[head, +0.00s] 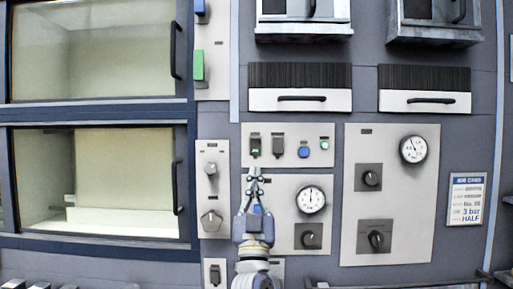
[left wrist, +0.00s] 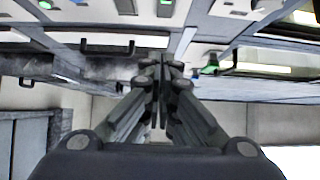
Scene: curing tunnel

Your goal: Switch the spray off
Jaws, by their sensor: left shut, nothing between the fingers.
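A pale control panel (head: 289,159) carries two dark switches, the left one (head: 255,146) and the right one (head: 278,146), each with a small green mark above or on it. Beside them are a blue button (head: 303,152) and a green lamp (head: 324,145). The labels are too small to read, so I cannot tell which control is the spray's. My left gripper (head: 255,172) is shut and empty, pointing up, with its tips just below the left switch; I cannot tell whether they touch. Its closed fingers also show in the left wrist view (left wrist: 159,68). My right gripper is out of view.
Below are a round gauge (head: 311,199) and a dark knob (head: 311,237). A right panel (head: 406,240) holds another gauge (head: 413,149) and two knobs. Left are glazed doors with dark handles (head: 177,187). A card (head: 466,200) reads 3 bar, HALF.

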